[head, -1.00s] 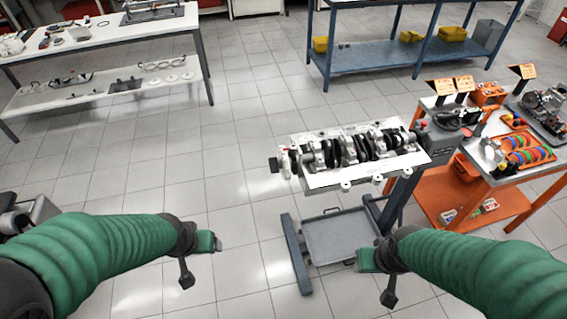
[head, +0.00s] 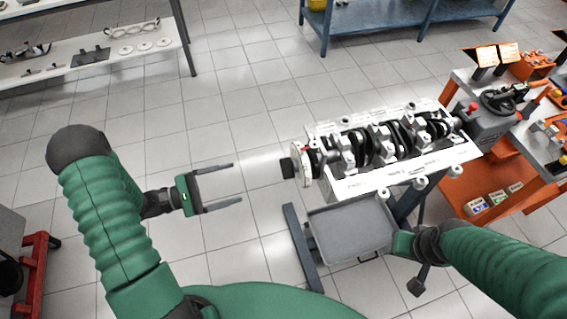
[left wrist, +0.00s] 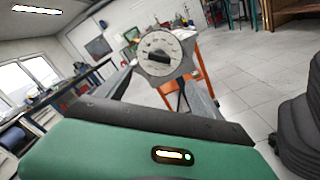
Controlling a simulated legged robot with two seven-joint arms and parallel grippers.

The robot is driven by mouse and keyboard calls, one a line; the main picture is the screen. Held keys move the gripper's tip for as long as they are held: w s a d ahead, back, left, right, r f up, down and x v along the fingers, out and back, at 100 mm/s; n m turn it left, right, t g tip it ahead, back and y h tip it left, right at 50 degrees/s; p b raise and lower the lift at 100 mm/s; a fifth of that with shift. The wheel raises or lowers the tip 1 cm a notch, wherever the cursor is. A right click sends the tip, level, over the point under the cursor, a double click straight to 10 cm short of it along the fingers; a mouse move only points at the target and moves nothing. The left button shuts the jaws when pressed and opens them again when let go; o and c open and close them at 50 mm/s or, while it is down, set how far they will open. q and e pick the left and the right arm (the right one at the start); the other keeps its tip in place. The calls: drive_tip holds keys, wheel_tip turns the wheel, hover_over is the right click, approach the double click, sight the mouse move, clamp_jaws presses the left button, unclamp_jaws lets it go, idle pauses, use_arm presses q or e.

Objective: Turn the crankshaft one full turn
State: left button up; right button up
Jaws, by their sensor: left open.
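The crankshaft (head: 385,140) lies in the upturned engine block (head: 400,172) on a stand. Its left end carries a pale round disc (head: 304,166) with a red mark and a dark block (head: 287,168) sticking out toward my left gripper. In the left wrist view the disc (left wrist: 148,44) faces the camera, with small holes around the dark block (left wrist: 158,58). My left gripper (head: 237,182) is open and empty, left of the dark block and apart from it, fingers pointing at it. My right gripper (head: 403,243) is in front of the block; its fingers cannot be made out.
A grey tray (head: 325,232) sits low on the stand beneath the block. An orange cart (head: 535,200) with tools and parts stands close on the right. A white shelf table (head: 90,75) and a blue bench (head: 400,27) stand farther back. Floor is clear left of the disc.

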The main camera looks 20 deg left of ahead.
use_arm(q)
approach(282, 170)
drive_tip(key=x, duration=1)
drive_tip(key=shift+w+f, duration=0.25)
drive_tip(key=shift+f, duration=0.1)
drive_tip(key=shift+a, duration=0.3)
drive_tip(key=c, duration=1.4)
use_arm(e)
drive_tip(key=shift+d+f, duration=0.15)
drive_tip(key=shift+f, duration=0.2)
use_arm(q)
drive_tip(key=shift+m, duration=0.4)
use_arm(e)
drive_tip(key=shift+r, duration=0.3)
